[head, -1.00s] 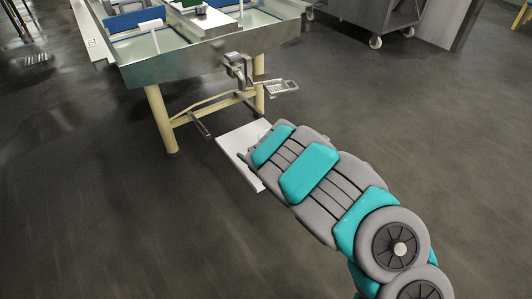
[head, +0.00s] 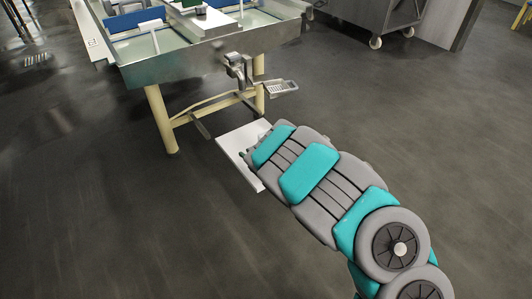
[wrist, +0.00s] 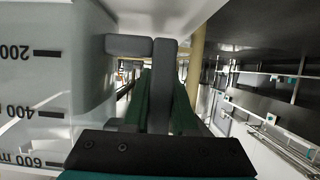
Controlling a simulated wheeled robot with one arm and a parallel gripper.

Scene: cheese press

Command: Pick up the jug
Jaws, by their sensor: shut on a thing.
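The jug (wrist: 60,95) is a clear, whitish vessel with dark volume marks. It fills the left of the wrist view, where its numbers appear upside down. A grey angular handle (wrist: 130,45) stands out from its side. My gripper (wrist: 162,92) has green fingers on either side of this handle and is shut on it. In the head view, my arm hides the gripper and the jug. I cannot tell whether the jug still rests on a surface.
A small white platform (head: 235,147) shows beyond my arm. A steel vat (head: 200,50) on cream legs stands behind it, with a tap (head: 238,68) and a perforated tray (head: 279,88) at its front. A steel cart (head: 375,18) stands at the back. Open dark floor lies left and right.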

